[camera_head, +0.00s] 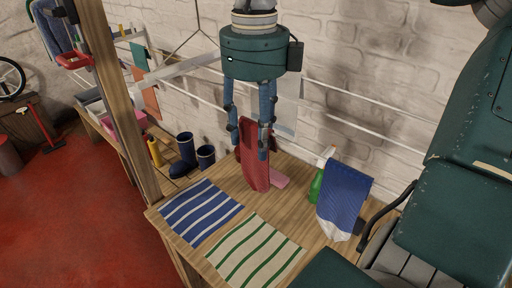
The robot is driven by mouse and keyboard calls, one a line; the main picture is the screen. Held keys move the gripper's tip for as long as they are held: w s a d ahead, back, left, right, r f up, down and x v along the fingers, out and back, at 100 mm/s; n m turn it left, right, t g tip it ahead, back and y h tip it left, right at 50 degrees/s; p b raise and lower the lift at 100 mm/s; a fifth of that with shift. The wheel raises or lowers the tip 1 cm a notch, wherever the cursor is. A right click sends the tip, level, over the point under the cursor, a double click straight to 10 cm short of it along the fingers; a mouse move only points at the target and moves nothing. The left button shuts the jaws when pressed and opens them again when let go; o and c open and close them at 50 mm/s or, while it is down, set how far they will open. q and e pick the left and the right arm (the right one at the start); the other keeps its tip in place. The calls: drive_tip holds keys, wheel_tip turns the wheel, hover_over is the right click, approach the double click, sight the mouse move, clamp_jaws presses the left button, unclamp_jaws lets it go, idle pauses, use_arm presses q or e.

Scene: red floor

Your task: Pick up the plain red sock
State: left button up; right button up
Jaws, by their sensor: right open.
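A plain red sock (256,178) stands up or hangs near the back of the wooden table, its lower end close to the tabletop. What holds it up is hidden. My right gripper (248,150) points down over it from above. Its two blue fingers are apart, one on the left of the sock's upper part and one in front of its right side. Whether they touch the cloth I cannot tell. My left gripper is out of view.
Striped blue (201,212) and green-striped (256,249) cloths lie flat in front on the tabletop. A blue and white cloth (343,198) hangs beside a green spray bottle (316,186) at right. Navy boots (187,150) stand at left, behind a wooden post (122,95). A white wall is behind.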

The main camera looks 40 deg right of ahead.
drive_tip(key=shift+c, duration=1.3)
drive_tip(key=c, duration=0.7)
drive_tip(key=shift+r+b, duration=0.35)
drive_tip(key=shift+r, duration=0.4)
wheel_tip(320, 180, up, 6)
drive_tip(key=f+b, duration=0.1)
drive_tip(key=b, duration=0.1)
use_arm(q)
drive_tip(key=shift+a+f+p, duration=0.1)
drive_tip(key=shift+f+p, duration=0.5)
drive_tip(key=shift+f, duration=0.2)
use_arm(e)
drive_tip(key=w+a, duration=0.9)
drive_tip(key=w, duration=0.2)
drive_tip(key=shift+r, duration=0.25)
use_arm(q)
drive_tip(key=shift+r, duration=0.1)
